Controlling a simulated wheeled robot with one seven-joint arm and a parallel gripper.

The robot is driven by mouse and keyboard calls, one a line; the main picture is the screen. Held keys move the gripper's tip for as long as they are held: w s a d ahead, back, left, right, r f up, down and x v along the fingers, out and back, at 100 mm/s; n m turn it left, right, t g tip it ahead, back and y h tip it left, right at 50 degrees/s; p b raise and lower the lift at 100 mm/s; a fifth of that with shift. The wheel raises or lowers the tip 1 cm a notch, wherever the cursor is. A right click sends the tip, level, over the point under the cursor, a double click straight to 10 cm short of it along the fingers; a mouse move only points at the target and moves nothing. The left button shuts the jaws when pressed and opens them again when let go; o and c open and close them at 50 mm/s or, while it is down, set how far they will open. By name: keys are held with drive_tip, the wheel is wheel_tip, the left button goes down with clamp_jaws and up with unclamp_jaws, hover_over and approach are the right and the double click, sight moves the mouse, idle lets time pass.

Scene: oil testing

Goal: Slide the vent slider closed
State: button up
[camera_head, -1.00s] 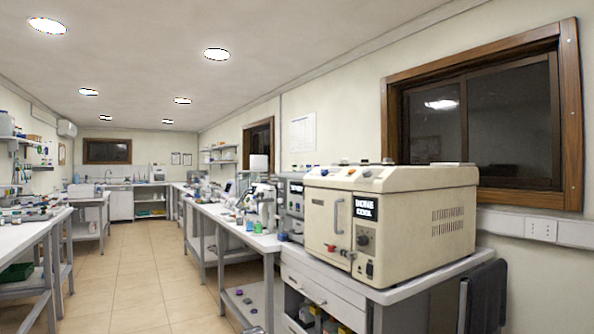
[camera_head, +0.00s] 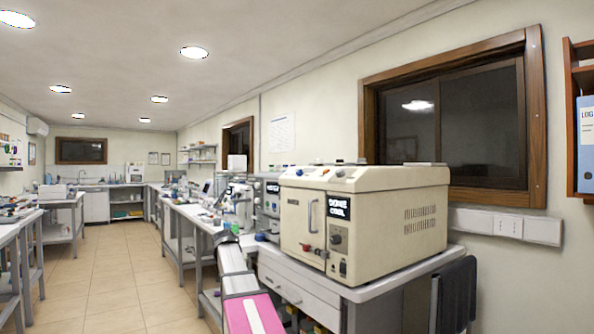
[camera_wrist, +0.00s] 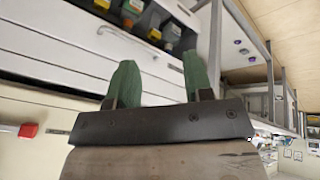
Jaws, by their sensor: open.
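The beige oven-like machine (camera_head: 385,225) stands on the near right bench. Its front has a door handle, a dial and a small red knob (camera_head: 306,247) on a short metal rod low on the front. This knob may be the vent slider's grip; I cannot tell for sure. A red knob also shows at the left edge of the wrist view (camera_wrist: 28,130). My gripper (camera_wrist: 160,82) has its two green fingers apart, with nothing between them. In the wrist view it is apart from the red knob, facing the drawers. My arm rises left of the machine in the head view.
White drawers (camera_head: 300,297) sit under the bench top, with coloured bottles (camera_wrist: 155,33) on an open shelf below. A dark padded item (camera_head: 456,296) hangs at the bench's right end. Other equipment crowds the bench behind the machine. The tiled floor (camera_head: 110,285) to the left is clear.

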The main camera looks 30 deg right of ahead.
drive_tip(key=w+d+r+m+h, duration=0.1)
drive_tip(key=w+d+r, duration=0.15)
drive_tip(key=r, duration=0.45)
drive_tip(key=w+d+r+m+h, duration=0.1)
drive_tip(key=d+r+m, duration=0.1)
drive_tip(key=d+r, duration=0.35)
drive_tip(key=m+g+h, duration=0.1)
drive_tip(key=m+h, duration=0.1)
drive_tip(key=m, duration=0.5)
approach(299, 170)
drive_tip(key=x, duration=0.9)
drive_tip(key=shift+w+d, duration=0.1)
drive_tip(key=shift+d, duration=0.1)
clamp_jaws()
